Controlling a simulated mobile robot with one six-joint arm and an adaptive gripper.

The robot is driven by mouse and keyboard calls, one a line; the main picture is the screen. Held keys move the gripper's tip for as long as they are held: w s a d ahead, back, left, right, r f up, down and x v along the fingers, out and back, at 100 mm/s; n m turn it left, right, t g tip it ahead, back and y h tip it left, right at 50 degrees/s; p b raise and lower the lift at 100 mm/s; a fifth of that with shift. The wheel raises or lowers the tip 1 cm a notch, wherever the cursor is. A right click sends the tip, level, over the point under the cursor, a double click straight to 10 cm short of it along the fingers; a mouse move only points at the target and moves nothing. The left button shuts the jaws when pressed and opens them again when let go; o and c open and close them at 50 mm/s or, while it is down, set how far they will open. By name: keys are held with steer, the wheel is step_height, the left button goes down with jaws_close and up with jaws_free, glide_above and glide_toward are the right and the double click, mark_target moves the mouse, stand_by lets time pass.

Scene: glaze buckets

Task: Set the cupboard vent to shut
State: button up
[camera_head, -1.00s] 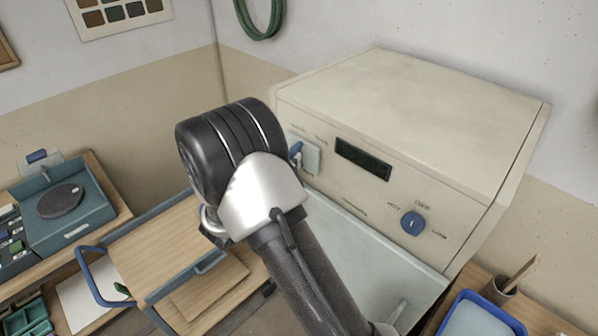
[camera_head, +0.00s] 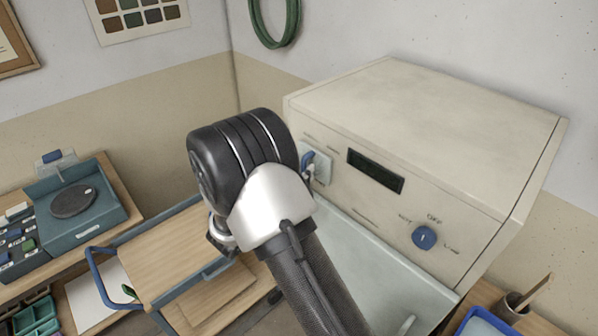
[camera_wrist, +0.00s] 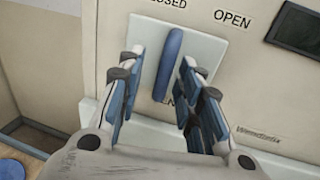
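The cupboard (camera_head: 440,130) is a cream cabinet with a front panel. Its vent lever is a blue handle (camera_wrist: 169,62) on a pale square plate (camera_wrist: 203,48) in the wrist view. The words CLOSED, partly cut off, and OPEN stand above the plate. The lever stands nearly upright, its top leaning slightly right. My gripper (camera_wrist: 155,80) is open, with one blue-padded finger on each side of the lever and gaps between. In the head view the lever (camera_head: 307,160) shows just right of my wrist, which hides the gripper's fingers.
A dark display (camera_head: 376,170) and a blue knob (camera_head: 424,237) sit further right on the panel. A wooden-topped cart (camera_head: 165,260) with a blue handle stands at the left. A blue tray (camera_head: 482,322) and a cup (camera_head: 513,305) are at the lower right.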

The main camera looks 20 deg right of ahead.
steer(key=v, duration=1.1)
steer(key=shift+s+a, duration=0.2)
steer(key=shift+a, duration=0.05)
steer(key=s+d+m+g+y+b, duration=0.2)
steer(key=s+d+m+g+b, duration=0.1)
steer(key=s+d+m+g, duration=0.4)
steer(key=s+d+m+g+y+b, duration=0.25)
steer(key=s+m, duration=0.25)
steer(key=s, duration=0.4)
steer(key=s+a+f+m+t+y+b, duration=0.3)
steer(key=s+a+m+t+y+b, duration=0.2)
steer(key=s+a+m+y, duration=0.5)
steer(key=s+m+y+b, duration=0.1)
steer(key=m+b, duration=0.1)
steer(key=shift+a+b, duration=0.2)
steer(key=shift+b, duration=0.2)
